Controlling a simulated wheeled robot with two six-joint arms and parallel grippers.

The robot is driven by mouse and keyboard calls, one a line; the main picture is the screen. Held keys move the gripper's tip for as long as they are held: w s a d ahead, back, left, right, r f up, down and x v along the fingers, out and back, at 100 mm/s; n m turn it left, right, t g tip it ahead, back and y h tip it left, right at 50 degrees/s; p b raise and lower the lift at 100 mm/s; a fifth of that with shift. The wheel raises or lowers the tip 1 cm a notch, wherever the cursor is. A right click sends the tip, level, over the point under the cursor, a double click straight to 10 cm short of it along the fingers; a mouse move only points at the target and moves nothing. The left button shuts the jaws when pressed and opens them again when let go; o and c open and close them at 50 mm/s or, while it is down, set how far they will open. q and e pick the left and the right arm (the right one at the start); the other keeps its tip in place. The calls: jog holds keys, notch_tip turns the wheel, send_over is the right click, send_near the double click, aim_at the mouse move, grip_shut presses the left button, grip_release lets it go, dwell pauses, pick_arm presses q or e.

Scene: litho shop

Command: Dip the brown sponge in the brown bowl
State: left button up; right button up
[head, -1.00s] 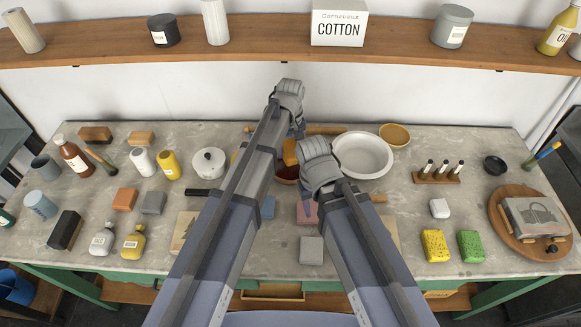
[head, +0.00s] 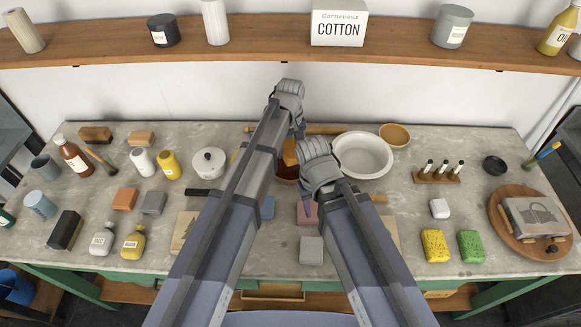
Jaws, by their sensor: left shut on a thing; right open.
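My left gripper (head: 297,132) is shut on an orange-brown sponge (head: 290,152), with its fingers partly hidden by the wrist. The sponge is upright over a reddish-brown bowl (head: 285,178), its lower end at or just inside the bowl. I cannot tell how deep it sits or whether it touches the bottom. My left arm hides the bowl's left side. My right gripper (head: 312,182) is open and empty, just right of and nearer than the bowl. Its wrist covers part of the bowl's right side, and its fingers are mostly hidden.
A white basin (head: 375,156) and a tan bowl (head: 394,136) stand to the right. A white lidded pot (head: 208,161) is to the left. Grey (head: 312,250) and pink blocks lie in front.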

aim_at(291, 148)
pick_arm(q)
jog(key=shift+r+p, duration=2.05)
jog(key=shift+r, duration=0.05)
pick_arm(e)
notch_tip(291, 148, up, 4)
pick_arm(q)
jog(key=shift+f, duration=0.1)
